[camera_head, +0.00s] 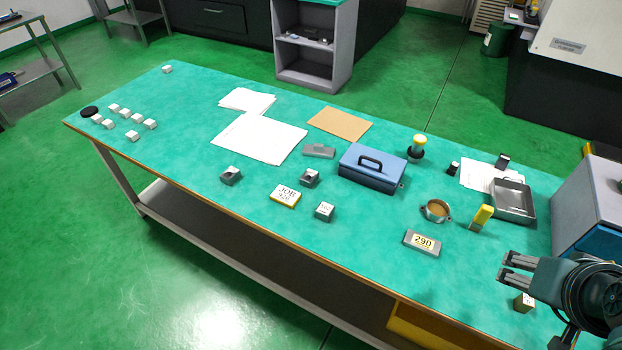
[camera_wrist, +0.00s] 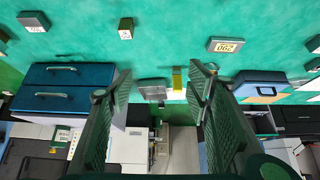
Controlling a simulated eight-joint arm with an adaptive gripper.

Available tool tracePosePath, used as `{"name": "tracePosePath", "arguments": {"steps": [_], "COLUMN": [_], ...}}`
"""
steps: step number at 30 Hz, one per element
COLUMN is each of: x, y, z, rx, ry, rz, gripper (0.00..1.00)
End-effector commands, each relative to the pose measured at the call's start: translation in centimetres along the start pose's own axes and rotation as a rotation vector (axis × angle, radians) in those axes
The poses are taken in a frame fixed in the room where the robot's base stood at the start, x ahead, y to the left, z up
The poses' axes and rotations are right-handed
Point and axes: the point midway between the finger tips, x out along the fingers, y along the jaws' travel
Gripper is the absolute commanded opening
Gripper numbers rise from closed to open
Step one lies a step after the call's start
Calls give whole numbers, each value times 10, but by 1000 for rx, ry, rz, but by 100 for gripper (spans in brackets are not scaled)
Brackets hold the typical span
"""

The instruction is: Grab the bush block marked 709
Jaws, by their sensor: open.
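My gripper (camera_head: 512,270) is at the right end of the bench in the head view, open and empty. Its two fingers (camera_wrist: 160,80) stand apart in the wrist view. What seems the same block (camera_wrist: 126,28) is near the top of the wrist view, clear of the fingers. Another small grey block (camera_head: 324,211) with a white marked face stands mid-bench. A grey labelled block (camera_wrist: 34,21) is at the wrist view's upper left. I cannot read 709 on any.
A 290 plate (camera_head: 422,241), a ring-shaped part (camera_head: 436,210), a yellow upright piece (camera_head: 481,218) and a metal tray (camera_head: 514,201) lie left of and behind my gripper. A blue toolbox (camera_head: 372,168) is farther back. A cabinet (camera_head: 590,210) stands at the right edge.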

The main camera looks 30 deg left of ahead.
Motion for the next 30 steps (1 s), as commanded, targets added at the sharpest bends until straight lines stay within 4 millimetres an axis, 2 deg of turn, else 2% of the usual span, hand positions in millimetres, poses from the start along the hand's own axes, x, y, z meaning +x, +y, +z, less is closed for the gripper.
{"name": "tracePosePath", "arguments": {"steps": [3,4,17,23,30], "x": [0,0,0,-2,-1], "y": [0,0,-2,-11,-35], "z": [0,0,-3,-18,-49], "rx": [0,0,-8,-47,-142], "ry": [0,0,-3,-19,-57], "rz": [0,0,-3,-16,-45], "gripper": [49,52,52,52,52]}}
